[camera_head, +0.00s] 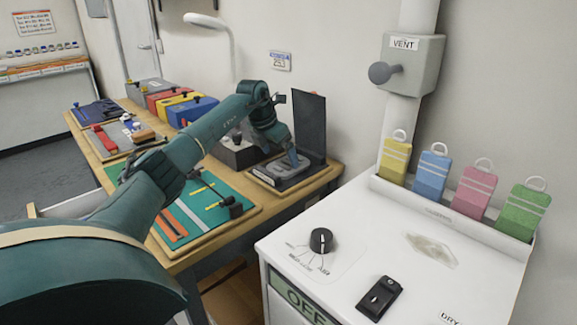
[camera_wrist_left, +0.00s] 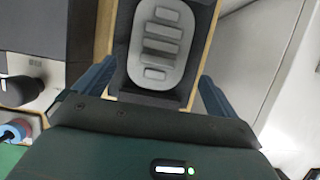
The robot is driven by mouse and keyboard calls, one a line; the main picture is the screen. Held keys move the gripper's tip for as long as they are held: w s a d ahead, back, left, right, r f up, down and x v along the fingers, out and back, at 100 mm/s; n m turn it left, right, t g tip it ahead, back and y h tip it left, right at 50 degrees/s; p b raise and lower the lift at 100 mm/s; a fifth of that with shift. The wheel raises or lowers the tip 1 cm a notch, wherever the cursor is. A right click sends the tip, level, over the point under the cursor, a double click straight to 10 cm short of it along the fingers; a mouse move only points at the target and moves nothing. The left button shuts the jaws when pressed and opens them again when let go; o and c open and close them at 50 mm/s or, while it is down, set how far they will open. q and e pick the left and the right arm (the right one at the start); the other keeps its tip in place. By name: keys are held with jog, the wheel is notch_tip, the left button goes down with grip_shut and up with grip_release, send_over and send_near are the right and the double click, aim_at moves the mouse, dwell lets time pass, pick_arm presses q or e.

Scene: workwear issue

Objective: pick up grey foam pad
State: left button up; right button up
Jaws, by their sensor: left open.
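The grey foam pad (camera_wrist_left: 160,42) looks like a rounded oblong with several raised ridges in the left wrist view. It lies in a dark tray or case with a wooden-coloured edge. In the head view the pad (camera_head: 280,167) is small and partly covered by my left gripper (camera_head: 294,158). My left gripper (camera_wrist_left: 153,85) is open, its two blue fingers apart on either side of the pad's near end. Nothing is between the fingertips that I can see held. My right gripper is not in view.
A black upright panel (camera_head: 309,125) stands just behind the pad. A dark box with a knob (camera_head: 238,152) is to its left. A green mat (camera_head: 232,187) with tools lies nearer. A white cabinet (camera_head: 345,235) with coloured tags stands at right.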

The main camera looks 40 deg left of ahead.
aim_at(284, 164)
pick_arm(q)
jog(key=x, duration=0.4)
jog(key=shift+w+a, duration=0.15)
jog(key=shift+c, duration=0.3)
jog(key=c, duration=1)
